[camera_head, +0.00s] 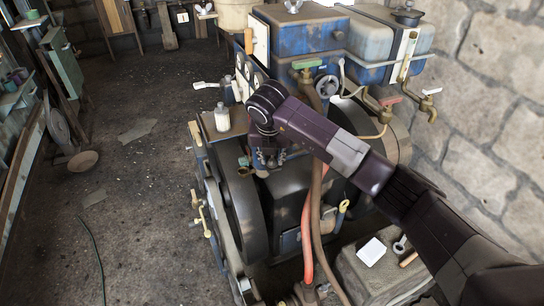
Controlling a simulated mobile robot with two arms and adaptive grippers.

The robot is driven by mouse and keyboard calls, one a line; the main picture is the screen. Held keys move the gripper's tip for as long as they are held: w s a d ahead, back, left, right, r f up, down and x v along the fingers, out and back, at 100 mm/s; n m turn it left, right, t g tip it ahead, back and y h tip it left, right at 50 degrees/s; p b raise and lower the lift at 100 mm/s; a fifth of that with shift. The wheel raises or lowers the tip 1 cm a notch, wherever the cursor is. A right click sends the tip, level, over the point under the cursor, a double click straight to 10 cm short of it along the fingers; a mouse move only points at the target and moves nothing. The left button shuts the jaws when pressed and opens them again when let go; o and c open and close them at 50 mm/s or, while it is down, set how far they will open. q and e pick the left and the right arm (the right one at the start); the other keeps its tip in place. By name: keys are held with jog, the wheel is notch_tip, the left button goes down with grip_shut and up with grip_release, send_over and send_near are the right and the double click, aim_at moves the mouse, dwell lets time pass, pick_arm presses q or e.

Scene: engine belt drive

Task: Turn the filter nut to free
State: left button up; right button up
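The engine (290,195) fills the middle of the view, dark and blue, with a large flywheel (245,205) at its left side. My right arm reaches in from the right across the engine. My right gripper (268,160) points down at the top of the engine block, just right of a small brass-and-green fitting (243,163). The fingertips are small and dark here, and whether they touch anything is unclear. I cannot pick out the filter nut with certainty; the gripper and arm hide part of the engine top. My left gripper is not in view.
Blue tanks (300,35) stand behind, with a green-handled valve (308,65) and a brass tap (428,105). A white-capped bottle (221,117) stands left of my gripper. A grey box (365,265) at lower right carries a white block (371,251). The floor at left is mostly open.

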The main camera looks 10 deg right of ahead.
grip_shut()
jog(key=n+b, duration=0.1)
jog(key=n+y+b, duration=0.1)
jog(key=b, duration=0.1)
jog(key=n+b, duration=0.2)
jog(key=shift+d+f, duration=0.2)
jog(key=shift+f, duration=0.05)
jog(key=shift+r+n+y+b, duration=0.2)
jog(key=shift+n+y+b, duration=0.35)
jog(key=shift+n, duration=0.25)
jog(key=shift+o, duration=1.8)
grip_release()
jog(key=a+v, duration=0.1)
jog(key=v, duration=1.1)
jog(key=shift+d, duration=0.5)
jog(key=shift+s, duration=0.1)
